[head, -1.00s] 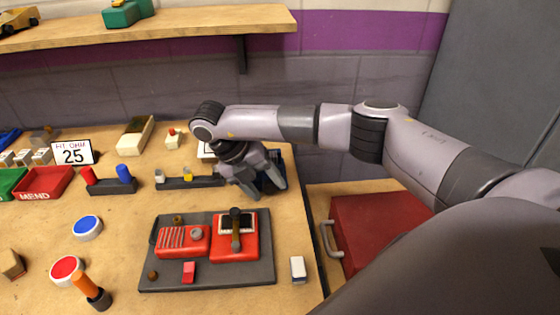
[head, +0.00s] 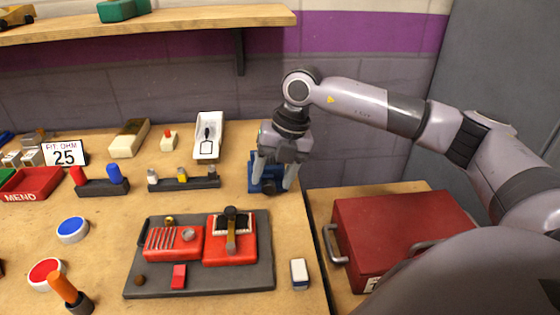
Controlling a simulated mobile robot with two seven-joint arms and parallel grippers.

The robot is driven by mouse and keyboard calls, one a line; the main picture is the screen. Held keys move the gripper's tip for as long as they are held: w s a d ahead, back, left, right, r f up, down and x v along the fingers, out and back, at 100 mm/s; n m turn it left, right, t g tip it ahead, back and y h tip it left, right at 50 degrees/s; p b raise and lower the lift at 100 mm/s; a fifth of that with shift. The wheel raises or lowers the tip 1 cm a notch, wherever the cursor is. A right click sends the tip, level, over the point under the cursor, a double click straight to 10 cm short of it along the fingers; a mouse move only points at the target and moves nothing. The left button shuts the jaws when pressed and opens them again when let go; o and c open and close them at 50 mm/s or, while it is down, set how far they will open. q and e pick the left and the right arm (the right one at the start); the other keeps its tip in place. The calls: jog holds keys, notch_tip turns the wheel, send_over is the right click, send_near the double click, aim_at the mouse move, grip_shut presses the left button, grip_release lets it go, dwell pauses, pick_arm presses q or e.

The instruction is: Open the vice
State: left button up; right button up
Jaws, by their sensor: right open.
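The blue vice (head: 268,174) stands near the right edge of the workbench, toward the back. A dark round part, which may be its handle, shows low on its front. My right gripper (head: 274,184) points down over it. Its fingers are apart, one at the vice's left side and one at its right front. I cannot tell whether they touch the vice. The gripper hides much of the top, so how far the jaws stand apart does not show. My left gripper is out of view.
A white tray (head: 208,148) lies behind and left of the vice. A dark holder with small pieces (head: 190,184) stands left of it. A grey board (head: 258,279) with red units lies in front. A red toolbox (head: 400,225) stands at the right. Bare bench lies between vice and board.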

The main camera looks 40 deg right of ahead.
jog(key=shift+v, duration=2.45)
jog(key=shift+a, duration=0.1)
